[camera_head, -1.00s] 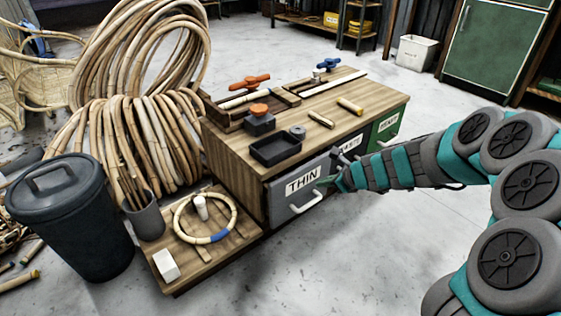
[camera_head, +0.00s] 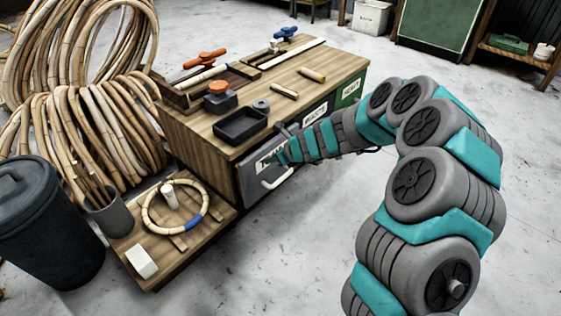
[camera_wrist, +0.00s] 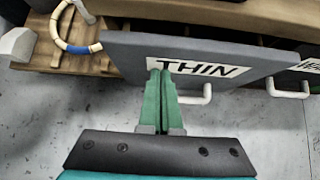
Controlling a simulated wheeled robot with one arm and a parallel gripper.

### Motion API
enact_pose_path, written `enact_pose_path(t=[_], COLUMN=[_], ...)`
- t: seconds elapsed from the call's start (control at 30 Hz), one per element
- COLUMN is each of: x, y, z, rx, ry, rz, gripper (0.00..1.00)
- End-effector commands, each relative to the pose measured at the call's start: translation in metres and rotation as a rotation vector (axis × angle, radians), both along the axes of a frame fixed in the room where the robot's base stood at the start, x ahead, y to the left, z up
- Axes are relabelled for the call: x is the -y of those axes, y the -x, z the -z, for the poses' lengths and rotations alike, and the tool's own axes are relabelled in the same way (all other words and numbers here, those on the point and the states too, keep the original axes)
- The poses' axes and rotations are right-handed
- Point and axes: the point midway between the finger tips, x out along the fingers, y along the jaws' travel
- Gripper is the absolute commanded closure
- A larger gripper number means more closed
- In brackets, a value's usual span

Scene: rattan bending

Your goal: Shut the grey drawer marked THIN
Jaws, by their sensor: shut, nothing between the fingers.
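The grey THIN drawer (camera_head: 262,186) is at the near end of the wooden bench's front, with a white handle (camera_head: 275,178). In the wrist view the grey drawer front (camera_wrist: 125,50) stands a little out from the bench, with a dark gap behind its top edge. Its THIN label (camera_wrist: 210,68) is partly covered by my fingers. My gripper (camera_head: 283,155) is shut and empty. In the wrist view its green fingertips (camera_wrist: 160,75) are at the label's left end, left of the handle. I cannot tell whether they touch the front.
A second drawer with a white label (camera_head: 315,115) and a green drawer (camera_head: 350,90) are farther along the bench (camera_head: 210,135). A black tray (camera_head: 240,125) sits on top. A low wooden platform (camera_head: 150,275) holds a rattan ring (camera_head: 148,220). The floor in front is clear.

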Motion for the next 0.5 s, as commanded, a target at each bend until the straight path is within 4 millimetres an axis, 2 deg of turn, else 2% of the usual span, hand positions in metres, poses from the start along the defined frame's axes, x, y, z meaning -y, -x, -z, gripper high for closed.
enact_pose_path(t=[0.2, 0.5], x=[-0.016, -0.017], y=[-0.010, -0.013], z=[0.001, 0.000], rx=[-0.002, -0.002], ry=[0.001, 0.000], rz=[-0.003, -0.001], gripper=[1.00, 1.00])
